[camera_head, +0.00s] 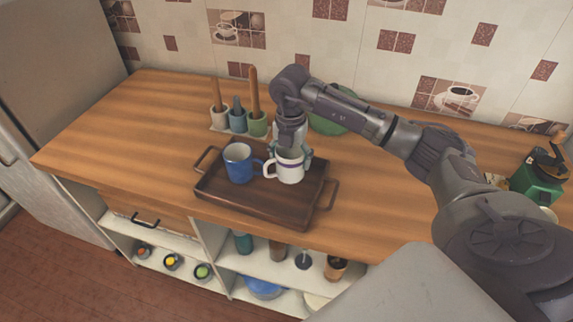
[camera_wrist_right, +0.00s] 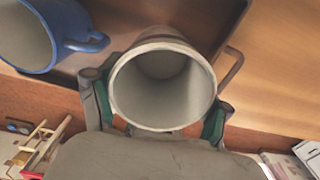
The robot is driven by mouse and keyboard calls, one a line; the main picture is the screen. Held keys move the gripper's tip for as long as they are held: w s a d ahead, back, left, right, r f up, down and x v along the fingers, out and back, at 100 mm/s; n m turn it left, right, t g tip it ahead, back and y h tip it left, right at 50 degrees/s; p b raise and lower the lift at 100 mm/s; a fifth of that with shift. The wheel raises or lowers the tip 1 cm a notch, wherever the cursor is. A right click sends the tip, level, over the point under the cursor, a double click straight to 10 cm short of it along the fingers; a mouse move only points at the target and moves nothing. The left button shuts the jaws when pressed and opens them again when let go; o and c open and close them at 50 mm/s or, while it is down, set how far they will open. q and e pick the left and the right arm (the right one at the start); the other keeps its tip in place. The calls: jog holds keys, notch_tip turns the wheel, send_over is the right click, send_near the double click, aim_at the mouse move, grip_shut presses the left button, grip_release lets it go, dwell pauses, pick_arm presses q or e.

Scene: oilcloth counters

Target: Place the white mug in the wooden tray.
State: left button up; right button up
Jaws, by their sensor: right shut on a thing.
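The white mug (camera_head: 290,167) has a dark band and is upright over the right half of the dark wooden tray (camera_head: 250,207). I cannot tell whether its base touches the tray floor. My right gripper (camera_head: 291,148) is shut on the mug from behind and above, and its fingers flank the mug in the right wrist view (camera_wrist_right: 158,120). The mug's open rim (camera_wrist_right: 163,88) faces the wrist camera and it looks empty. A blue mug (camera_head: 238,164) stands in the left half of the tray, close beside the white mug's handle. My left gripper is not in view.
Small pots with wooden utensils (camera_head: 238,120) stand behind the tray. A green round item (camera_head: 331,123) is partly hidden behind my right arm. A green appliance (camera_head: 538,178) is at the far right. The counter left of the tray (camera_head: 130,130) is clear.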

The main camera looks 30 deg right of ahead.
aim_at(288, 171)
jog(key=shift+a+f, duration=0.35)
jog(key=shift+f, duration=0.05)
notch_tip(288, 171, down, 2)
jog(key=shift+f+p, duration=0.2)
jog(key=shift+p, duration=0.6)
jog(key=shift+d+f, duration=0.1)
jog(key=shift+f, duration=0.45)
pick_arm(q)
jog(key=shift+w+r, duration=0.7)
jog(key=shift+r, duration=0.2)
pick_arm(e)
jog(key=shift+f, duration=0.1)
